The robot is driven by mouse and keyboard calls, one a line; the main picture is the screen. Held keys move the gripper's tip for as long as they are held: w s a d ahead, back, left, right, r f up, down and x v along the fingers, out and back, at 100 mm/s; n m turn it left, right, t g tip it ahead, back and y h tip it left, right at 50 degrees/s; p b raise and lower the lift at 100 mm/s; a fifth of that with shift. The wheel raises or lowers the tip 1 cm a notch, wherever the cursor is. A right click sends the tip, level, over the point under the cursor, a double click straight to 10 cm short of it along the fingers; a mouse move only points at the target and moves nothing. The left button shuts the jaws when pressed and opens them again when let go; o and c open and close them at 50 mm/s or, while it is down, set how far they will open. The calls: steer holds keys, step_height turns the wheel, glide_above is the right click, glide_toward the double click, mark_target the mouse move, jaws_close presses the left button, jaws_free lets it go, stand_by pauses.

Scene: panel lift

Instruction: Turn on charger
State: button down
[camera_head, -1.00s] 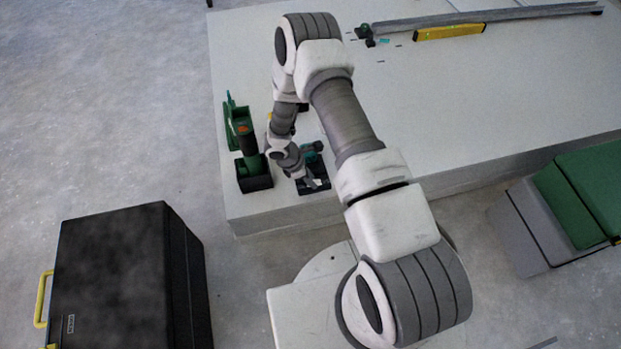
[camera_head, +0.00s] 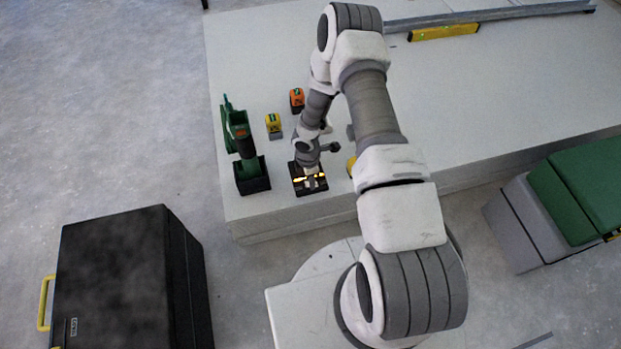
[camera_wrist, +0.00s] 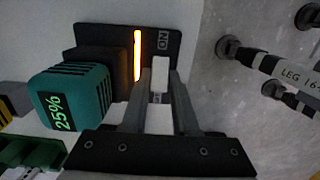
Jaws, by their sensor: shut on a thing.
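The charger (camera_head: 311,188) is a black base near the front edge of the white panel. In the wrist view the charger (camera_wrist: 112,37) has a glowing orange strip and an "ON" label at its far end. A teal battery (camera_wrist: 75,95) with a green "25%" display sits at the charger's left side. My gripper (camera_wrist: 160,80) is shut on the white switch (camera_wrist: 160,68) beside the strip, just below the "ON" label. Another label at the fingers is partly hidden. In the head view my wrist covers part of the charger and hides the switch.
A green drill (camera_head: 240,140) stands in a black holder left of the charger. A yellow battery (camera_head: 274,125) and an orange battery (camera_head: 297,100) stand behind. A yellow level (camera_head: 444,32) lies at the back. A black case (camera_head: 130,275) is on the floor, front left.

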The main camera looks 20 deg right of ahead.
mark_target(308, 184)
steer(key=c, duration=0.7)
jaws_free()
steer(key=r+p, duration=0.2)
steer(key=r, duration=0.3)
steer(key=r+p, duration=0.2)
steer(key=r, duration=0.4)
steer(key=a+r+p, duration=0.1)
steer(key=r+p, duration=0.1)
steer(key=r, duration=0.4)
steer(key=shift+r, duration=0.2)
